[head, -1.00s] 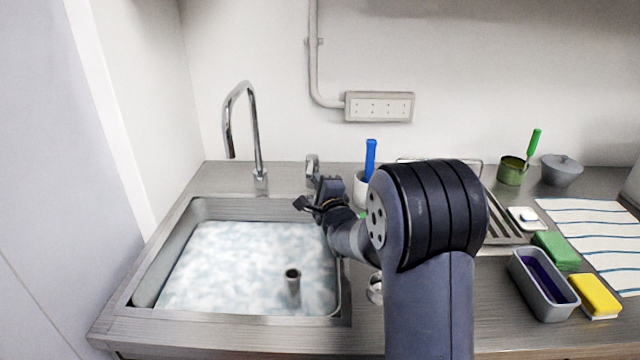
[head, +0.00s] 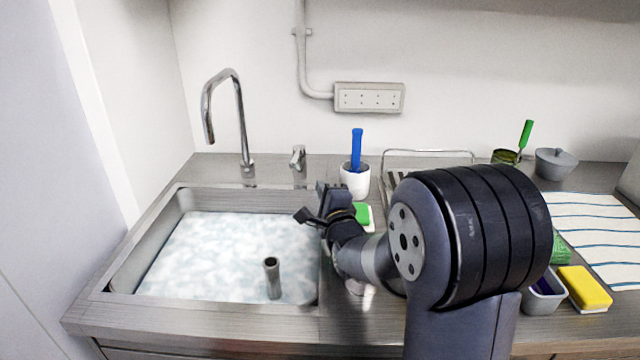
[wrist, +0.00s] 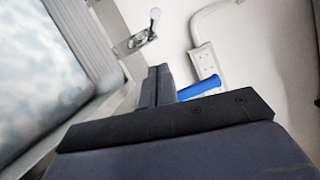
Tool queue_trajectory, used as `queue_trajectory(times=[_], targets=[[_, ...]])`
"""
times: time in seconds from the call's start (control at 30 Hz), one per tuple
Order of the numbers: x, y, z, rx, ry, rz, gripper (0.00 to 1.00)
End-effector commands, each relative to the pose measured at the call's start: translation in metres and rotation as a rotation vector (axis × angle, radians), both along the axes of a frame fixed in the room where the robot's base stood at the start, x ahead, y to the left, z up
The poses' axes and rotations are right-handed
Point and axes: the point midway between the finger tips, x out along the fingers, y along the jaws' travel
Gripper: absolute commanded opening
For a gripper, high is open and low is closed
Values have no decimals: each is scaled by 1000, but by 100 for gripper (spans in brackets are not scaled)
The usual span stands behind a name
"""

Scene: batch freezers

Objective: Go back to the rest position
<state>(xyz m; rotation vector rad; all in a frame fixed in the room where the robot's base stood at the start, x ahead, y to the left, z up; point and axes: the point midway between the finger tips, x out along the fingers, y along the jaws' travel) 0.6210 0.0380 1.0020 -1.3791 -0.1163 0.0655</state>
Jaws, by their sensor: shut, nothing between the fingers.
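My gripper (head: 318,203) is at the end of my folded arm, above the right rim of the sink in the head view. Its fingers are closed together and hold nothing. The closed fingers (wrist: 156,86) also show in the wrist view, pointing up toward the wall. My large arm joint hides part of the counter to the right of the gripper.
The sink (head: 122,276) holds foamy water and an upright grey tube (head: 272,278). A tap (head: 241,125) stands behind it. A white cup with a blue-handled tool (head: 356,150) is behind my gripper. A yellow sponge (head: 583,288) and striped cloth (head: 598,225) lie right.

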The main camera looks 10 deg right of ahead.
Motion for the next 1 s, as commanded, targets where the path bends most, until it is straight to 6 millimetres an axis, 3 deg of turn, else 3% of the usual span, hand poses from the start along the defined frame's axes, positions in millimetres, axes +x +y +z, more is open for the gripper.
queue_trajectory(times=[0.2,0.57,0.77,1.0], targets=[[-26,0,-2,0,0,0,0],[-32,0,-2,0,0,0,0],[-28,0,-1,0,0,0,0],[3,0,0,0,1,-1,0]])
